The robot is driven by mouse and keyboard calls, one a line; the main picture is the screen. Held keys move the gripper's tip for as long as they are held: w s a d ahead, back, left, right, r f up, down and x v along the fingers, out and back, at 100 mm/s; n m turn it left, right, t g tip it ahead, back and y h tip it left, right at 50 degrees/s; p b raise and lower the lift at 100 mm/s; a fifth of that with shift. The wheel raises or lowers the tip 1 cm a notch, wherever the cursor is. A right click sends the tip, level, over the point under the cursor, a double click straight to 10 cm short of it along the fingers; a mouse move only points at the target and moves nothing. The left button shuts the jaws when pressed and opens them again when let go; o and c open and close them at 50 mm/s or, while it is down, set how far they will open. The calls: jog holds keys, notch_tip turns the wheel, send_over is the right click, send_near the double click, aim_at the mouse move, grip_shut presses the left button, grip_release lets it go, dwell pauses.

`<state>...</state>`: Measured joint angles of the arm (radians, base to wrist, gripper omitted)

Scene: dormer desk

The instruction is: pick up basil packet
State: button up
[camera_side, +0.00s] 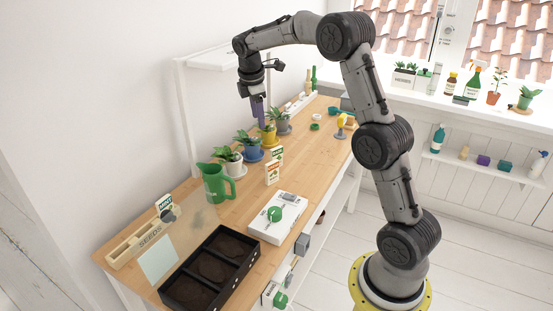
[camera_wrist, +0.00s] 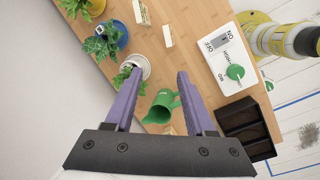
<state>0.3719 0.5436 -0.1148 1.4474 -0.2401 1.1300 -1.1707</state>
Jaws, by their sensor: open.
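Two small seed packets stand upright on the desk near the potted plants: a packet with green print (camera_side: 277,155) and, in front of it, a packet with orange-red print (camera_side: 272,173). The lettering is too small to tell which is basil. They also show from above in the wrist view, as the green-print packet (camera_wrist: 142,12) and the orange-red one (camera_wrist: 168,36). A third packet (camera_side: 164,204), seemingly marked mint, is in the wooden seeds box. My gripper (camera_side: 259,115) is open and empty, above the plants near the yellow pot; it also shows in the wrist view (camera_wrist: 160,74).
A green pitcher (camera_side: 217,183), a white-potted plant (camera_side: 229,163), a blue-potted plant (camera_side: 250,152) and a yellow pot (camera_side: 268,138) line the wall side. A white switch box (camera_side: 278,218) and black planting tray (camera_side: 212,270) stand in front. Bare desk lies right of the packets.

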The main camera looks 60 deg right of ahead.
aim_at(274, 149)
jog(key=d+f+n, duration=0.1)
jog(key=d+f, duration=0.3)
jog(key=f, duration=0.2)
jog(key=w+d+f+n+g, duration=0.1)
jog(key=d+f, duration=0.4)
jog(key=f, duration=0.2)
jog(key=w+d+f+n, duration=0.1)
jog(key=d+f, duration=0.3)
jog(key=f, duration=0.3)
jog(key=shift+d+g, duration=0.15)
jog(key=shift+g, duration=0.25)
jog(key=shift+d+x, duration=0.1)
jog(key=shift+x, duration=1.15)
jog(key=shift+d+x, duration=0.15)
jog(key=shift+x, duration=1.1)
jog(key=shift+r, duration=0.1)
grip_shut()
